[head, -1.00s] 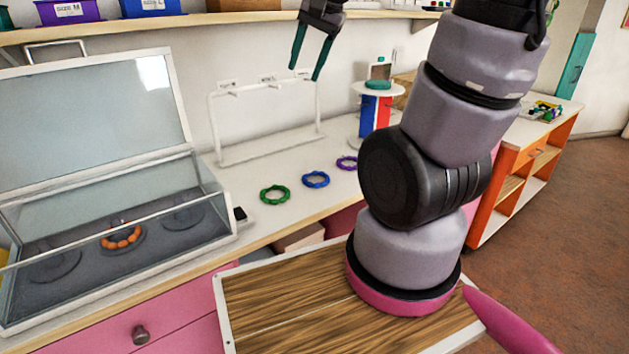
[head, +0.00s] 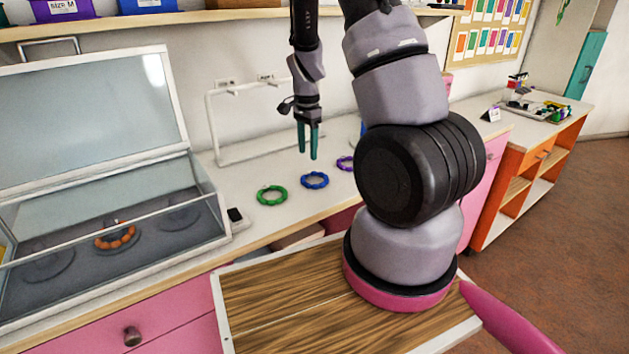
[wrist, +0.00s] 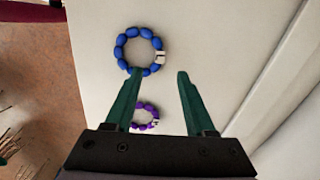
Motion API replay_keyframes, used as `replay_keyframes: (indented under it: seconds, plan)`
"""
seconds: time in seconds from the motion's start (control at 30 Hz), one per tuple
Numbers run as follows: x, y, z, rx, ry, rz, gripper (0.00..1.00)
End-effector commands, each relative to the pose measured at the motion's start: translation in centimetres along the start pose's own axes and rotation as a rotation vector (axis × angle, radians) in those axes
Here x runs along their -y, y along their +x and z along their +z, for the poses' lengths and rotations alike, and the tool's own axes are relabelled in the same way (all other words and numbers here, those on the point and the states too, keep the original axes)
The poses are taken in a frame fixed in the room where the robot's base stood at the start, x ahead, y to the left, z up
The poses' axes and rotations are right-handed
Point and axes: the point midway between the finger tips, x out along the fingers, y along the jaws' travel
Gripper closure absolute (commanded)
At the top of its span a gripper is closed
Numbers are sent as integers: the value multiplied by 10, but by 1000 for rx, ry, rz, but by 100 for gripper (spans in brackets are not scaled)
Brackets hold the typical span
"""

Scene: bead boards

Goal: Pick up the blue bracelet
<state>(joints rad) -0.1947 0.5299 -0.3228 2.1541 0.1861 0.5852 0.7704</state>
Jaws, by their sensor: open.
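The blue bracelet (head: 315,180) is a ring of beads lying flat on the white counter (head: 240,225), between the green bracelet (head: 272,195) and the purple bracelet (head: 345,163). My gripper (head: 308,152) points down above the counter, just over the blue bracelet in the head view; it is open and empty, with green fingers. In the wrist view, the blue bracelet (wrist: 139,49) lies beyond the fingertips (wrist: 160,73), a little left of their middle, with a pale tag on its right. The purple bracelet (wrist: 145,117) shows between the fingers, below them.
A clear display case (head: 112,270) with an orange bracelet (head: 115,238) stands at left. A white rack (head: 212,130) stands behind the bracelets against the wall. A small black object (head: 235,215) lies beside the case. The counter around the bracelets is mostly clear.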

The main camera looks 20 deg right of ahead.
Motion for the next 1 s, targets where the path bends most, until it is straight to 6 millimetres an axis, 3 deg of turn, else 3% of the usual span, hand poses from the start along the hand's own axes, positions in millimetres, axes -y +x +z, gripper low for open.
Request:
replay_keyframes:
  seconds: [0.27, 0.53, 0.83, 0.87, 0.9, 1.0]
  plan:
    - [-1, 25, 1, 1, -1, 1, 45]
    - [-1, 63, 3, 1, 0, 1, 45]
    - [0, 69, 3, 0, -1, -1, 45]
    - [0, 69, 3, 0, -1, -1, 53]
    - [0, 69, 3, 1, -1, -1, 68]
    - [0, 69, 3, 1, -1, -1, 100]
